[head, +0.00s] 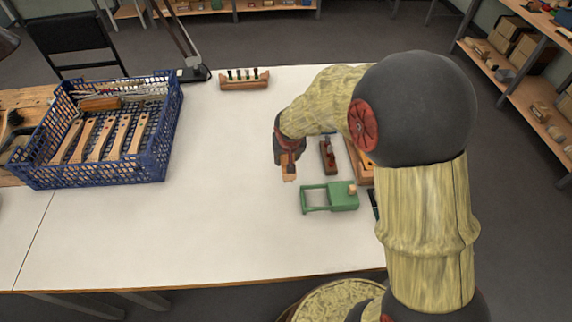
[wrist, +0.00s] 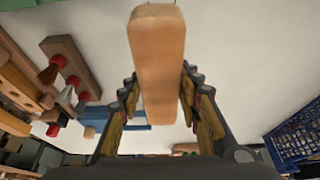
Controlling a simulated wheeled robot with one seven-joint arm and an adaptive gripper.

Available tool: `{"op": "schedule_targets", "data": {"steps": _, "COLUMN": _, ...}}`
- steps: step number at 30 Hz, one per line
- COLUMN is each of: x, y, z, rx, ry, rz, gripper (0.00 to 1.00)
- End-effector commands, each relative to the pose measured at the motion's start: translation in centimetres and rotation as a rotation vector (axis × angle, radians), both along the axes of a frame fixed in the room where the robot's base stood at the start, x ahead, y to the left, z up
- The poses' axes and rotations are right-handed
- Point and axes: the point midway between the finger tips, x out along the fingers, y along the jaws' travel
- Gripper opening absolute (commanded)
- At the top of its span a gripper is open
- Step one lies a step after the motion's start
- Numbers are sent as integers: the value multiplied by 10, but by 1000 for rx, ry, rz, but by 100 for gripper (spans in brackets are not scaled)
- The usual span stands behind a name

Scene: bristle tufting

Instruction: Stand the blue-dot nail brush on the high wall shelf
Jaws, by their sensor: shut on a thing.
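My gripper (head: 288,157) is above the white table, left of the green fixture. It is shut on a pale wooden block, which looks like a nail brush (head: 289,172). In the wrist view the brush (wrist: 157,55) stands out between the two fingers, its smooth wooden face toward the camera. No blue dot and no bristles can be seen on it, so I cannot tell which brush it is. The high wall shelf cannot be made out in either view.
A blue crate (head: 158,165) with several wooden-handled brushes stands at the left. A wooden rack (head: 244,84) is at the back. Storage shelves (head: 545,92) stand far right. The table's middle is clear.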

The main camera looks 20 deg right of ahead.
Motion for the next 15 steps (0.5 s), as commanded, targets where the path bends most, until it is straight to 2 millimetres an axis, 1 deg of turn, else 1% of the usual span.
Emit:
{"op": "schedule_targets", "data": {"steps": 2, "x": 3, "y": 1, "z": -3, "rx": -1, "ry": -1, "rz": 1, "gripper": 0}}
{"op": "schedule_targets", "data": {"steps": 5, "x": 10, "y": 2, "z": -13, "rx": -1, "ry": 0, "rz": 2, "gripper": 0}}
{"op": "schedule_targets", "data": {"steps": 9, "x": 9, "y": 2, "z": -36, "rx": -1, "ry": -1, "rz": 1, "gripper": 0}}
{"op": "schedule_targets", "data": {"steps": 10, "x": 9, "y": 2, "z": -39, "rx": -1, "ry": -1, "rz": 1, "gripper": 0}}
{"op": "schedule_targets", "data": {"steps": 12, "x": 9, "y": 2, "z": -42, "rx": -1, "ry": -1, "rz": 1, "gripper": 0}}
{"op": "schedule_targets", "data": {"steps": 15, "x": 9, "y": 2, "z": -40, "rx": -1, "ry": -2, "rz": 1, "gripper": 0}}
